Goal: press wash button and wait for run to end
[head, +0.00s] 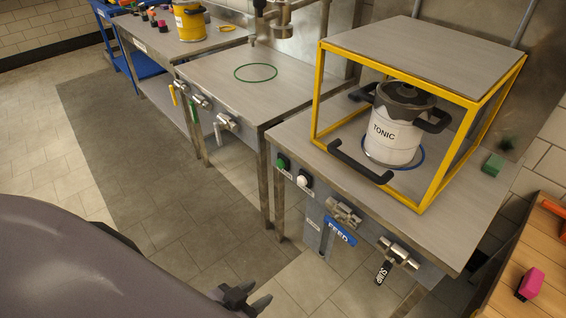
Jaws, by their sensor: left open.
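On the front panel of the right-hand steel bench are a green button (282,162) and a white button (303,180), side by side. The small labels beside them are too small to read, so I cannot tell which is the wash button. A white pot marked TONIC (391,140) with a dark lid stands upright inside a yellow-framed guard (319,95) on that bench. My left gripper (258,298) is open and empty at the bottom, over the floor, below and left of the buttons and apart from them. My right gripper is not in view.
Below the buttons are valves with a blue FEED tag (340,232) and a black SUMP tag (384,272). A green ring (256,73) marks the middle bench. A wooden surface (520,262) is at right. The floor (150,180) is clear.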

